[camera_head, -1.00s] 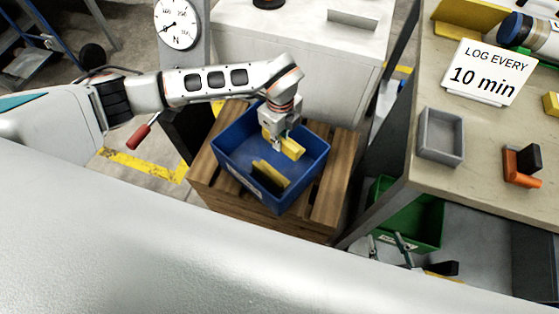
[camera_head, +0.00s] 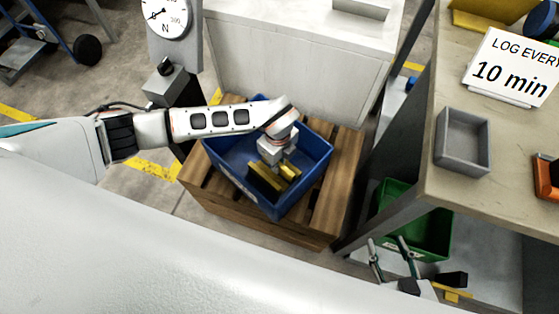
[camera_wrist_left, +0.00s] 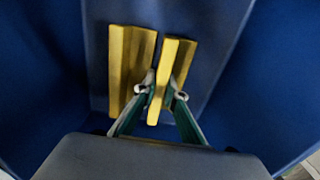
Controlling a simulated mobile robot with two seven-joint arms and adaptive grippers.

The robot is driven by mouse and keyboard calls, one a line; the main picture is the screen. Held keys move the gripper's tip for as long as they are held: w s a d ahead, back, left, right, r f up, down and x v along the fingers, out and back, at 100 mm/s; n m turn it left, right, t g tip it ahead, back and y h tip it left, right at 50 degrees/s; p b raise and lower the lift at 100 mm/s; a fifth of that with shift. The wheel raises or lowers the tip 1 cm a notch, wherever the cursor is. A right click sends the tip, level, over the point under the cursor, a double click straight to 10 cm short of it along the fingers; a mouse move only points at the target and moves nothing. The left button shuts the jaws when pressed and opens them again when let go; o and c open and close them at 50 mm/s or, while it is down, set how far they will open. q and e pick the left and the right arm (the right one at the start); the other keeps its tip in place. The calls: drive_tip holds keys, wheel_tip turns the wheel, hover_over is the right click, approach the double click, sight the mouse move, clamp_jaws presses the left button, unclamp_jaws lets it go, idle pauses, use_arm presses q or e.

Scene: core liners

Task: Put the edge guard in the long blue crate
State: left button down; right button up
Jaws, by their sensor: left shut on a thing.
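The blue crate (camera_head: 303,187) stands on a wooden pallet stand and also fills most of the left wrist view (camera_wrist_left: 240,90). My left gripper (camera_head: 282,168) reaches down inside it. In the left wrist view its fingers (camera_wrist_left: 164,90) are shut on a yellow edge guard (camera_wrist_left: 174,72), which also shows in the head view (camera_head: 291,171). A second yellow piece (camera_wrist_left: 128,65) stands in the crate just left of the held one, nearly parallel. Whether the held guard touches the crate floor is unclear. My right gripper (camera_head: 391,254) is empty, its fingers apart, low at the right.
The wooden pallet stand (camera_head: 328,205) has bare slats right of the crate. A workbench (camera_head: 455,190) at the right holds a grey tray (camera_head: 463,142) and a sign (camera_head: 508,68). A green bin (camera_head: 430,232) sits below it. A dial post (camera_head: 178,55) stands behind the arm.

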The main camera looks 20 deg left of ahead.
use_arm(q)
drive_tip(key=shift+w+r, duration=0.1)
drive_tip(key=shift+r, duration=0.05)
use_arm(e)
drive_tip(key=shift+w+r, duration=0.1)
drive_tip(key=shift+r, duration=0.1)
drive_tip(key=shift+f, duration=0.1)
use_arm(q)
drive_tip(key=c, duration=2.1)
unclamp_jaws()
use_arm(e)
drive_tip(key=shift+f, duration=0.1)
drive_tip(key=shift+s, duration=0.2)
